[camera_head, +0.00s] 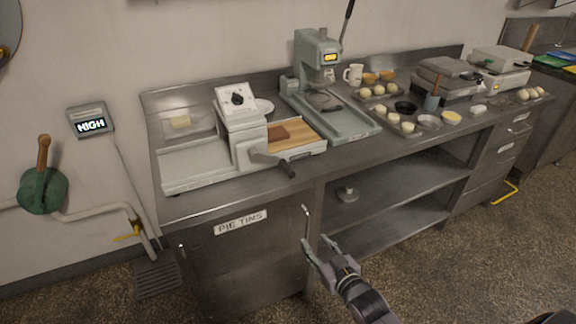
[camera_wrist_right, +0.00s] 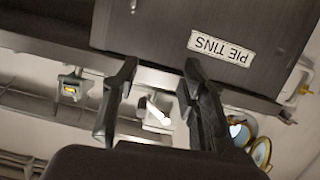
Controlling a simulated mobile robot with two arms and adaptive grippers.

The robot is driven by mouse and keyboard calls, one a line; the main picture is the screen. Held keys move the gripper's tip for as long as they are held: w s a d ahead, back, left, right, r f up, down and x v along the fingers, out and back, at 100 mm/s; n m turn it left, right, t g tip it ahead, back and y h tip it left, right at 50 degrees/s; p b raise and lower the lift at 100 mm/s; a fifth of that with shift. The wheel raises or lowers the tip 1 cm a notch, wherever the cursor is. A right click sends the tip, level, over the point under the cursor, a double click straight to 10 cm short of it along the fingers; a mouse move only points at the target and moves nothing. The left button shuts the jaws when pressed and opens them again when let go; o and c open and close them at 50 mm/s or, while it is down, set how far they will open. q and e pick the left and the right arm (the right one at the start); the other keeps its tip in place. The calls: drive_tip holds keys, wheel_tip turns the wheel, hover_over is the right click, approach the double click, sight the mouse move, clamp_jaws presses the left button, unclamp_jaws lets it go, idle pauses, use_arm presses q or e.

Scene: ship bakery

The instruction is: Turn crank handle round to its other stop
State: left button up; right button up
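The crank handle (camera_head: 270,161) is a grey arm with a dark grip on the front of the pale dough-roller machine (camera_head: 243,140). It points to the right and slightly down, its grip over the bench's front edge. My right gripper (camera_head: 318,242) is open and empty, below and to the right of the crank, in front of the bench cabinet and apart from it. In the right wrist view my right gripper (camera_wrist_right: 161,66) shows two spread fingers with nothing between them. My left gripper is not in view.
The steel bench carries a press (camera_head: 318,70), bun trays and a scale-like machine (camera_head: 500,68) on the right. The cabinet door labelled PIE TINS (camera_head: 240,245) has a bar handle (camera_head: 306,222) near my gripper. A green valve (camera_head: 40,190) and HIGH display (camera_head: 90,121) are on the left wall.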

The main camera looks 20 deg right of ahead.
sight(288, 170)
wheel_tip(288, 170, up, 13)
drive_tip(key=w+t, duration=0.1)
drive_tip(key=t, duration=0.2)
drive_tip(key=w, duration=0.5)
drive_tip(key=w+p, duration=0.1)
drive_tip(key=w, duration=0.5)
drive_tip(key=w+p, duration=0.1)
drive_tip(key=w, duration=0.5)
drive_tip(key=shift+w+a, duration=0.1)
drive_tip(key=shift+a, duration=0.3)
drive_tip(key=shift+c, duration=0.2)
clamp_jaws()
